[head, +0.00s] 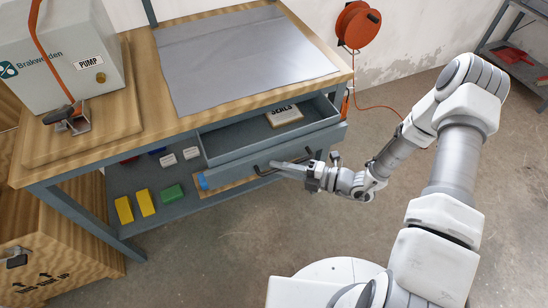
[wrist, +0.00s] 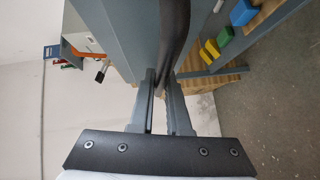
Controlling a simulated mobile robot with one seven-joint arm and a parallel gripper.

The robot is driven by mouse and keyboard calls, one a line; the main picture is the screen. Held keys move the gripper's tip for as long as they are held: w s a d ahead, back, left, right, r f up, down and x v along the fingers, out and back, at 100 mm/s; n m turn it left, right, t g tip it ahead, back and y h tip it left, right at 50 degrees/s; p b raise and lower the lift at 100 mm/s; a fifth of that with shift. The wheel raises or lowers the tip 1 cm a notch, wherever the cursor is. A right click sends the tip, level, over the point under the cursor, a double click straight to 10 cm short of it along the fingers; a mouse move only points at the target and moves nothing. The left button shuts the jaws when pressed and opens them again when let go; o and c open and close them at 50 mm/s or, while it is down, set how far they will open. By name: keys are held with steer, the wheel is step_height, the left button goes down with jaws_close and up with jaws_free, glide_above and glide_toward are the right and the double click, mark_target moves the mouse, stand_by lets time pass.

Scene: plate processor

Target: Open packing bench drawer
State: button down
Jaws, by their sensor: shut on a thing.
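The packing bench drawer (head: 225,152) is grey and stands pulled out from under the bench top. Its inside shows, with a box marked SEALS (head: 284,117) lying in it. The dark bar handle (head: 262,170) is on the drawer's front. My gripper (head: 283,167) reaches the handle from the right and is shut on it. In the wrist view the handle (wrist: 175,40) runs between the two fingers of my gripper (wrist: 163,78). The fingers hide part of the handle in the head view.
The packing bench (head: 150,110) has a grey mat (head: 240,55) on top. The lower shelf holds yellow blocks (head: 146,203) and a green block (head: 172,194). An orange cable reel (head: 357,25) hangs behind. Floor in front is clear.

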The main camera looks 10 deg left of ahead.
steer(key=s+d+p, duration=0.2)
steer(key=s+d, duration=0.5)
steer(key=s, duration=0.4)
steer(key=shift+s, duration=0.25)
steer(key=shift+d, duration=0.1)
steer(key=c, duration=0.9)
jaws_free()
steer(key=p+v, duration=0.1)
steer(key=v, duration=1.6)
steer(key=shift+s+d+p, duration=0.1)
steer(key=shift+d+p, duration=0.1)
steer(key=shift+p, duration=0.2)
steer(key=shift+r, duration=0.1)
